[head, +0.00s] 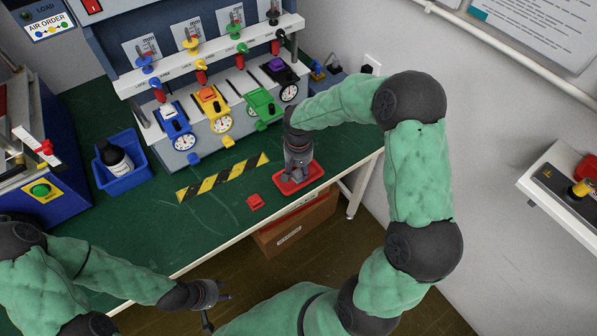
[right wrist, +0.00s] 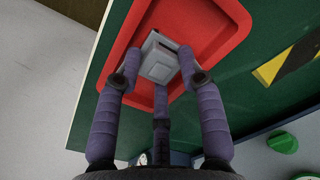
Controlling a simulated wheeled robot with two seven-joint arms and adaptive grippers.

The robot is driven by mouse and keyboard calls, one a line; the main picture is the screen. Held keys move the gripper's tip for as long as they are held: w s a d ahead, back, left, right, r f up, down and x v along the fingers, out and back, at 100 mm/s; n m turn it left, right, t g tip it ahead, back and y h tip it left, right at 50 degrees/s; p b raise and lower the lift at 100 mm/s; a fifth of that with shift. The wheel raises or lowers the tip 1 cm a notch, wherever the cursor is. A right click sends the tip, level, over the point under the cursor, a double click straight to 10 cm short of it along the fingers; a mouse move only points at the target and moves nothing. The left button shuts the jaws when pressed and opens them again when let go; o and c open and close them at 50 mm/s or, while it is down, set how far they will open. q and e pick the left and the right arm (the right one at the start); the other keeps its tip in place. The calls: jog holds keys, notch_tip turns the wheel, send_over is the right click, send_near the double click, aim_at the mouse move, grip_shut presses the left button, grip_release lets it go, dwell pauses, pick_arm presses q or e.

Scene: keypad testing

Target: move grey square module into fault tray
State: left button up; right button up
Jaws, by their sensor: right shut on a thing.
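A grey square module (right wrist: 159,60) is held between the fingers of my right gripper (right wrist: 157,78), seen in the right wrist view. The module appears over or inside the red tray (right wrist: 222,45); I cannot tell whether it touches the bottom. In the head view the red tray (head: 317,170) lies at the right front edge of the green bench, under my right gripper (head: 297,174), which points down and hides the module. My left gripper (head: 218,306) is empty, with fingers apart, in front of the bench edge.
A small red block (head: 255,202) lies left of the tray. A yellow-black striped strip (head: 222,178) lies further left. A blue bin (head: 120,180) holds a dark bottle. A test rack with blue, yellow, green and black modules stands at the back. The front left bench top (head: 150,235) is clear.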

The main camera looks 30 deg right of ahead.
aim_at(298, 172)
jog(key=shift+r, duration=0.1)
jog(key=o, duration=0.7)
jog(key=shift+f, duration=0.2)
jog(key=o, duration=0.4)
jog(key=shift+r, duration=0.1)
notch_tip(298, 172, up, 12)
jog(key=p, duration=0.4)
jog(key=shift+r, duration=0.15)
